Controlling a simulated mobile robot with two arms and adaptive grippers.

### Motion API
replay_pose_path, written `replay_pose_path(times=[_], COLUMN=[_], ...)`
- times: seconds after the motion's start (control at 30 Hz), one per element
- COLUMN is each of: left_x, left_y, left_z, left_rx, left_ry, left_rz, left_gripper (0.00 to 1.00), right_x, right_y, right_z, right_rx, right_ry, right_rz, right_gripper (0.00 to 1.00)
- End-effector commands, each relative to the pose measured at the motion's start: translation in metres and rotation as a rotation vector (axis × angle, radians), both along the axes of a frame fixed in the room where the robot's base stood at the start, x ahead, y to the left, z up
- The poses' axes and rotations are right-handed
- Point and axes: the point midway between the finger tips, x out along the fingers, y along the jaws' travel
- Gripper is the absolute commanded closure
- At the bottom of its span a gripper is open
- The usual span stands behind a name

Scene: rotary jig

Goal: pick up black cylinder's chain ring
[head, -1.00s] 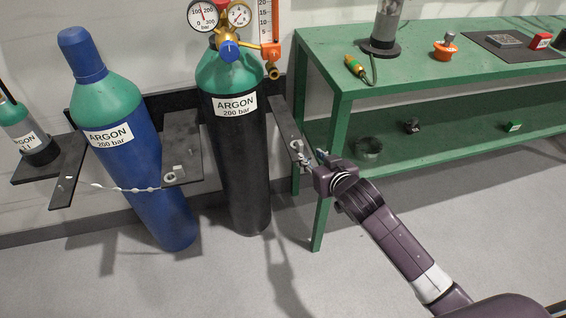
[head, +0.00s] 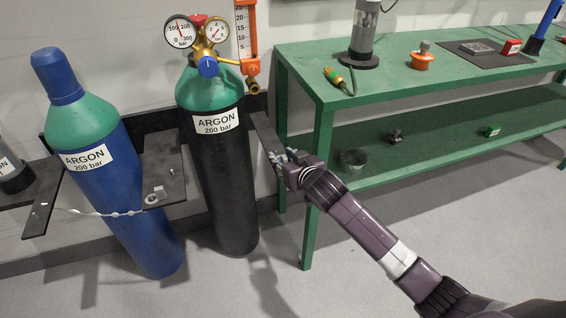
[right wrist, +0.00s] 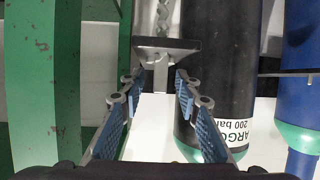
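The black cylinder (head: 222,190) with a green shoulder stands upright at the wall. The dark bracket (head: 264,136) is at its right side. My right gripper (head: 281,158) is at the front end of this bracket, beside the cylinder. In the right wrist view it is open (right wrist: 155,84), its two blue-padded fingers apart with nothing gripped. A small grey fitting (right wrist: 158,59) shows on the bracket plate (right wrist: 180,44) beyond the fingertips; I cannot tell if it is the chain ring. A metal chain (right wrist: 163,16) shows beyond the plate. My left gripper is not in view.
The blue cylinder (head: 120,210) stands to the left, with a slack pale chain (head: 95,212) in front. A green workbench (head: 400,92) stands to the right; its leg (head: 317,190) is close to my right arm. The floor in front is clear.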

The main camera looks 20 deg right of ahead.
Motion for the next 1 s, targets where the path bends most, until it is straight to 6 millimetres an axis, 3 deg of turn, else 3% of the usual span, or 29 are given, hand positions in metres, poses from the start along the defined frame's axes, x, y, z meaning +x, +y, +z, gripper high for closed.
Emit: replay_pose_path(times=[0.13,0.4,0.8,1.0], left_x=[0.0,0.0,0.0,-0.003], left_y=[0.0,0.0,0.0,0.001], left_z=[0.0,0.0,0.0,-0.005], left_rx=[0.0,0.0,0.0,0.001], left_ry=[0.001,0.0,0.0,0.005], left_rz=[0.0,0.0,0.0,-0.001], left_gripper=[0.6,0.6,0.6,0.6], right_x=[0.0,0.0,0.0,0.0], right_y=[0.0,0.0,0.0,0.0], right_z=[0.0,0.0,0.001,0.013], right_rx=[0.0,0.0,0.0,0.001], right_ry=[0.0,0.001,0.0,-0.002], right_rz=[0.0,0.0,0.0,0.0], right_gripper=[0.7,0.99,1.0,1.0])
